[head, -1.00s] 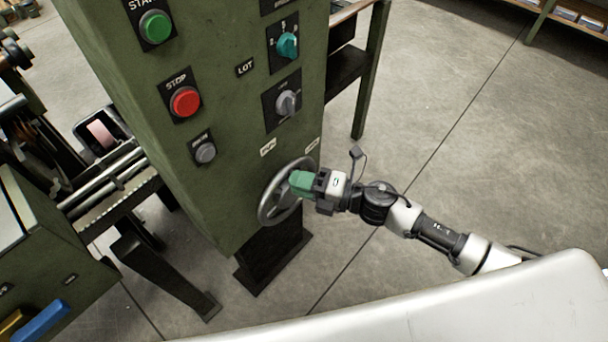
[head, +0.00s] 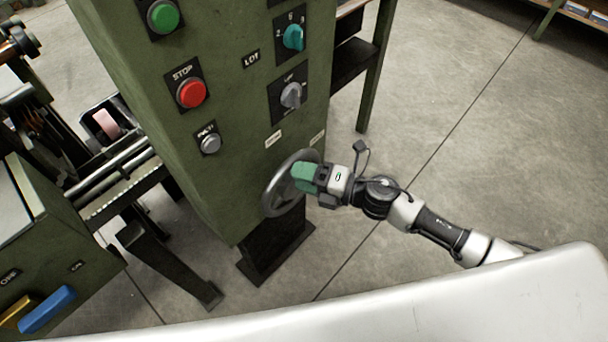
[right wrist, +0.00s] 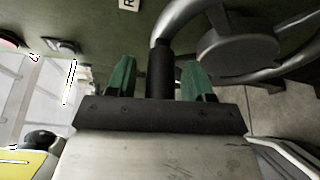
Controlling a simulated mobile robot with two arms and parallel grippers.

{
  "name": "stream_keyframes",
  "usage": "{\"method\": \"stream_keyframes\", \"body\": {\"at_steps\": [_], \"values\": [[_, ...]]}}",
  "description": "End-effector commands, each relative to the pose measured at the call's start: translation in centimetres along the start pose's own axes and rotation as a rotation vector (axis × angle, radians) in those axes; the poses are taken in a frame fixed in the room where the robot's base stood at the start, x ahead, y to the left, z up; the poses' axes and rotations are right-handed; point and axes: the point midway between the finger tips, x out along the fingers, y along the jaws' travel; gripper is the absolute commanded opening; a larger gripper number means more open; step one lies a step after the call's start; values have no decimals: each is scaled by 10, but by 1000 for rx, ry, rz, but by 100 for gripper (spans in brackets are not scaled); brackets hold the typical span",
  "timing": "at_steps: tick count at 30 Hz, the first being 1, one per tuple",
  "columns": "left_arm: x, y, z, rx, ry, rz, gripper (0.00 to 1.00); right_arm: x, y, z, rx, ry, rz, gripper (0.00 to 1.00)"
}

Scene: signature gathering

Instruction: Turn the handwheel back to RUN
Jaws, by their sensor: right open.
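The grey metal handwheel (head: 268,196) is mounted low on the front of the green control cabinet (head: 228,185). Its rim (right wrist: 185,14) and round hub (right wrist: 238,46) also show in the right wrist view. My right gripper (head: 304,177) is at the upper right part of the wheel, hiding some of it. In the right wrist view its green fingers (right wrist: 160,80) are open, one on each side of the wheel's dark upright handle (right wrist: 160,68). I see a gap on both sides of the handle. My left gripper is not in view.
Two small labels, a left one (head: 273,139) and a right one (head: 317,138), sit above the wheel, too blurred to read. Higher are a red STOP button (head: 191,93) and a grey selector knob (head: 291,95). Open concrete floor (head: 470,150) lies to the right.

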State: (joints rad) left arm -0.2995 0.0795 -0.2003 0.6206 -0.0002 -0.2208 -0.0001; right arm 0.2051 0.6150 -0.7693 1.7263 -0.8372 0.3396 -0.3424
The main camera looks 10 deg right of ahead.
Motion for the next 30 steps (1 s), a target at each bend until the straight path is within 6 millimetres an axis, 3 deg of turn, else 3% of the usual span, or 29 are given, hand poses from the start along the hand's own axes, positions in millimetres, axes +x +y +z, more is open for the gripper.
{"method": "stream_keyframes", "body": {"at_steps": [7,16,21,30], "values": [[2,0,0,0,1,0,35,-17,-2,0,0,0,-2,52],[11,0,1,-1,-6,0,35,-78,-3,-1,3,0,-4,52],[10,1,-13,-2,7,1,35,-100,-2,-1,2,0,-2,52],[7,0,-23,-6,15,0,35,-108,0,0,0,1,1,52]]}}
